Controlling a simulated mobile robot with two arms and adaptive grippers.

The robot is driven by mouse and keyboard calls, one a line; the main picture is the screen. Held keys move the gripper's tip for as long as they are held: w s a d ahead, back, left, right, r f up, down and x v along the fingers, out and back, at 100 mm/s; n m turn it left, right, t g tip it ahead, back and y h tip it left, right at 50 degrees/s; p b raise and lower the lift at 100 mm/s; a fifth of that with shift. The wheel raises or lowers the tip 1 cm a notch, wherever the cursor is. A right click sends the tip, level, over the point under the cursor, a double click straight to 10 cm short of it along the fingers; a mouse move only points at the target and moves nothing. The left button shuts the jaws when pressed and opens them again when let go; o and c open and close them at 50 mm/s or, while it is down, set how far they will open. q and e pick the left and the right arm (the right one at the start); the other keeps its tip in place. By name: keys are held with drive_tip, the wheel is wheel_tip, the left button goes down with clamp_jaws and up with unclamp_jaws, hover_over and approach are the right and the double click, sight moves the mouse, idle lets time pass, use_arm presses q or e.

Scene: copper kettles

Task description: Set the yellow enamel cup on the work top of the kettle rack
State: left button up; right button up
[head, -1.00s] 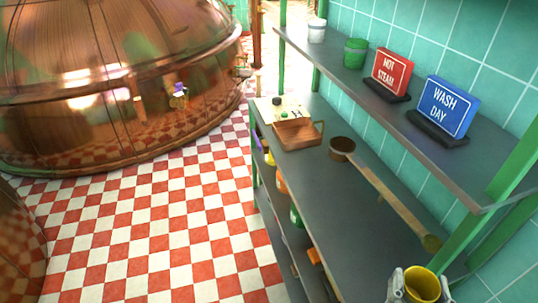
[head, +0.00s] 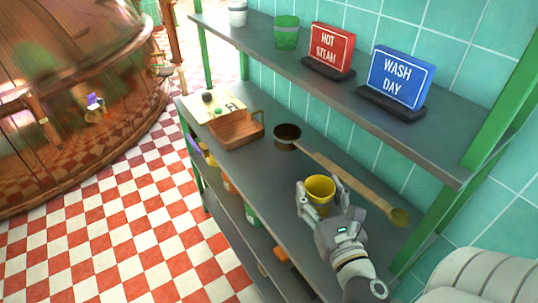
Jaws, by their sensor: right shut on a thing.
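The yellow enamel cup (head: 320,191) is upright between the fingers of my right gripper (head: 322,197), which is shut on it. Cup and gripper are over the grey work top (head: 262,180) of the green-framed kettle rack, near its right part. I cannot tell whether the cup's base touches the work top, as the gripper hides its lower part. My left gripper is not in view.
A copper tray (head: 236,129) and a cream board (head: 214,108) stand farther left. The upper shelf (head: 300,72) holds a red sign (head: 331,48), a blue sign (head: 400,78), a green cup (head: 286,33) and a white cup (head: 237,13).

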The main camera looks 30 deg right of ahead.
sight(316, 185)
drive_tip(key=shift+d+r+m+h, duration=0.1)
drive_tip(key=shift+d+m+h, duration=0.25)
drive_tip(key=shift+d, duration=0.45)
drive_tip(key=w, duration=0.1)
drive_tip(key=w+f, duration=0.1)
drive_tip(key=w, duration=0.1)
drive_tip(key=shift+w+f+p, duration=0.1)
drive_tip(key=shift+p, duration=0.25)
drive_tip(key=w+f, duration=0.2)
drive_tip(key=w, duration=0.1)
drive_tip(key=w+f, duration=0.3)
drive_tip(key=w+f+b, duration=0.1)
drive_tip(key=w+f, duration=0.2)
drive_tip(key=shift+w+a, duration=0.1)
drive_tip(key=shift+w, duration=0.3)
drive_tip(key=f, duration=0.1)
drive_tip(key=f+b, duration=0.2)
drive_tip(key=shift+w+f, duration=0.25)
drive_tip(key=shift+w, duration=0.05)
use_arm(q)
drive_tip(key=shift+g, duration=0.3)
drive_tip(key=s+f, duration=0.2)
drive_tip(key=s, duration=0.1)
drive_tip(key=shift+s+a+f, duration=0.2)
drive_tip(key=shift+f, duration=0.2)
use_arm(e)
drive_tip(key=shift+f, duration=0.1)
